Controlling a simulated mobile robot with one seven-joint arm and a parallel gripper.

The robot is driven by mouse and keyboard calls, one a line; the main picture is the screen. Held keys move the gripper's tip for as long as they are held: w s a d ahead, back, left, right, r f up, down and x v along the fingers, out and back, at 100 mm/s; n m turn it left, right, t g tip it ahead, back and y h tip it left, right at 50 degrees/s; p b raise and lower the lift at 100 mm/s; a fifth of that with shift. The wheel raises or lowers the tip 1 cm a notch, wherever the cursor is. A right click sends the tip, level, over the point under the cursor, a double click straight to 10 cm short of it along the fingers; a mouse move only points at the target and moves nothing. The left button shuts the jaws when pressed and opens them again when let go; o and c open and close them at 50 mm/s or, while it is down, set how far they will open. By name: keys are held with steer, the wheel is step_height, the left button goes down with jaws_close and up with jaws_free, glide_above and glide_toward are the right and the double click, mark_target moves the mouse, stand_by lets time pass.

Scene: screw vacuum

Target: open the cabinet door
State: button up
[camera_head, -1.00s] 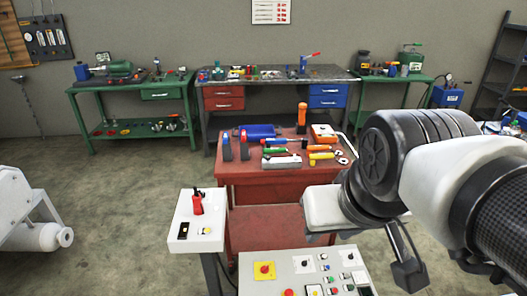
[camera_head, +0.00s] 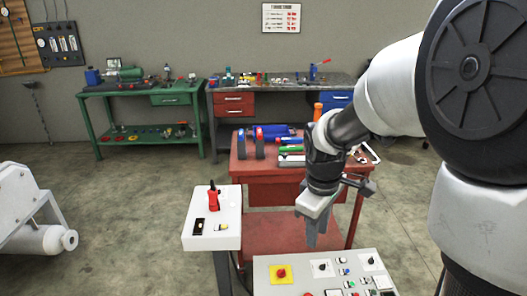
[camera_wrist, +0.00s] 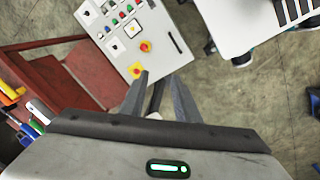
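No cabinet door can be made out for certain in either view. A light grey control panel (camera_head: 325,268) with knobs and coloured buttons is at the bottom of the head view, cut off by the lower edge. It also shows at the top of the wrist view (camera_wrist: 112,14). My gripper (camera_head: 316,243) points down just above the panel's back edge, in front of the red cart. In the wrist view its two fingers (camera_wrist: 160,76) are apart, with a dark post visible between them. Nothing is held. Whether the gripper touches the panel cannot be told.
A small white stand (camera_head: 228,238) with a red device is left of the panel. A red tool cart (camera_head: 255,185) stands behind my gripper. Green (camera_head: 140,95) and grey workbenches line the back wall.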

steer(key=w+f+n+g+b, duration=0.1)
steer(key=w+f+n+b, duration=0.1)
steer(key=f, duration=0.8)
steer(key=w+f+n+g+b, duration=0.1)
steer(key=w+f+n+b, duration=0.2)
steer(key=f, duration=0.7)
steer(key=s+f+n+b, duration=0.1)
steer(key=f+b, duration=0.1)
steer(key=f, duration=0.8)
steer(key=s+f+n+g+b, duration=0.1)
steer(key=f, duration=1)
steer(key=s+f+n+b, duration=0.1)
steer(key=s+f+b, duration=0.1)
steer(key=f, duration=0.9)
steer(key=shift+a+n+g+y+b, duration=0.25)
steer(key=shift+n+g+y+b, duration=0.05)
steer(key=shift+y+b, duration=0.1)
steer(key=shift+r, duration=0.1)
jaws_close()
